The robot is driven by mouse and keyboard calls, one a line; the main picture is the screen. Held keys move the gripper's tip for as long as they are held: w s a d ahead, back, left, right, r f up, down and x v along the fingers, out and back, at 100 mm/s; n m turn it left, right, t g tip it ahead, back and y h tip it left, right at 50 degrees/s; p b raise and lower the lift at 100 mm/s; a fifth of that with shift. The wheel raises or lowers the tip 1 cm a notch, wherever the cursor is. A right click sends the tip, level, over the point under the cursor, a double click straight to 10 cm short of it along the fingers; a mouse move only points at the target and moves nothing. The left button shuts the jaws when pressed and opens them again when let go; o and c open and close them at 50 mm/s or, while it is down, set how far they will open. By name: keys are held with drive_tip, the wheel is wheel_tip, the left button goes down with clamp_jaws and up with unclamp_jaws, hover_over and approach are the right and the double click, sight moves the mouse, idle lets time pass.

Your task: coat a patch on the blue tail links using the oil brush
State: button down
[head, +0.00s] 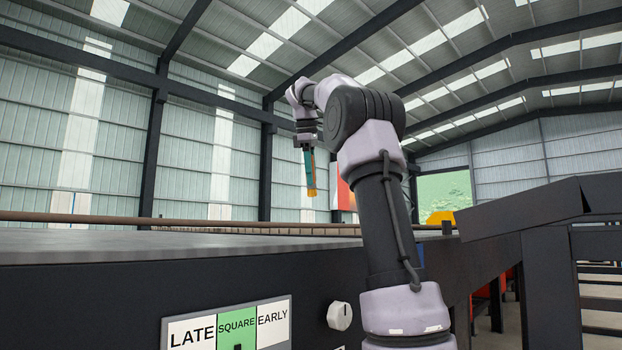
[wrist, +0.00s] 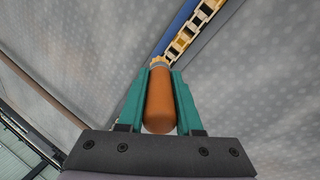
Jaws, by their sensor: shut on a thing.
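My gripper (head: 309,168) hangs fingers down above the grey machine top in the head view. Its teal fingers are shut on the oil brush, whose yellow-orange end (head: 312,191) points down. In the wrist view the brush's orange-brown handle (wrist: 159,102) lies between both fingers, with a pale tip just past them. Beyond the tip runs a band of yellowish links (wrist: 193,31) with a blue strip (wrist: 181,27) alongside. I cannot tell whether the tip touches it, or which part is the blue tail links. In the head view the links are not distinguishable.
The broad grey machine top (head: 150,245) has a brown rod (head: 130,218) along its far side. A LATE/SQUARE/EARLY panel (head: 237,320) and a white knob (head: 340,315) are on the front. Dark steel framing (head: 548,270) stands at the right. Air around my gripper looks clear.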

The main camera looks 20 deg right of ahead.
idle(0.6)
drive_tip(key=shift+x, duration=0.9)
drive_tip(key=shift+s, duration=0.15)
